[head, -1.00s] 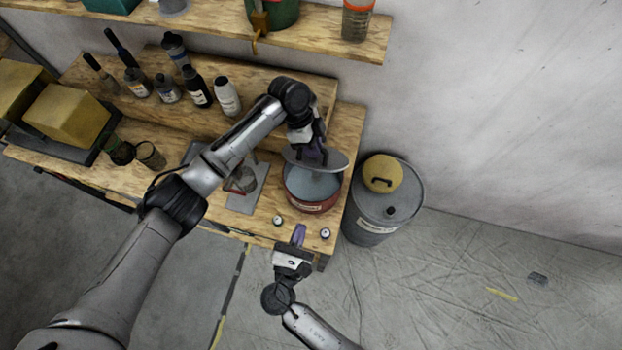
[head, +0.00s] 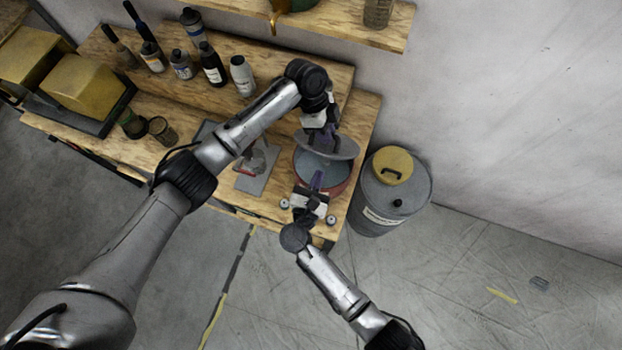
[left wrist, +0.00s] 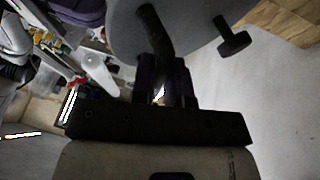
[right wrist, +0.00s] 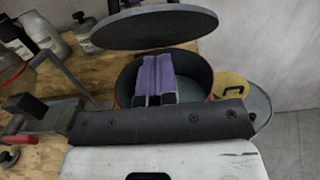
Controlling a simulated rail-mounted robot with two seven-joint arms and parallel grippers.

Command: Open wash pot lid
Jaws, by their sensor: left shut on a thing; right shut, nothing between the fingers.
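The grey round lid (head: 338,147) hangs tilted over the back of the red wash pot (head: 341,187), clear of its rim. My left gripper (head: 320,125) is shut on the lid from above. In the left wrist view its fingers (left wrist: 163,90) close around a dark handle on the lid (left wrist: 195,25). In the right wrist view the lid (right wrist: 155,27) is above the open pot (right wrist: 124,87), whose dark inside shows. My right gripper (head: 317,180) is shut and empty; its purple fingers (right wrist: 157,77) reach over the pot's near side. Whether they touch the pot is unclear.
The pot stands at the right end of the wooden bench (head: 277,207). A grey drum (head: 375,215) with a yellow round piece (head: 391,165) stands right of it. A red-handled tool (head: 252,165) lies left of the pot. Bottles (head: 212,66) line the raised back shelf.

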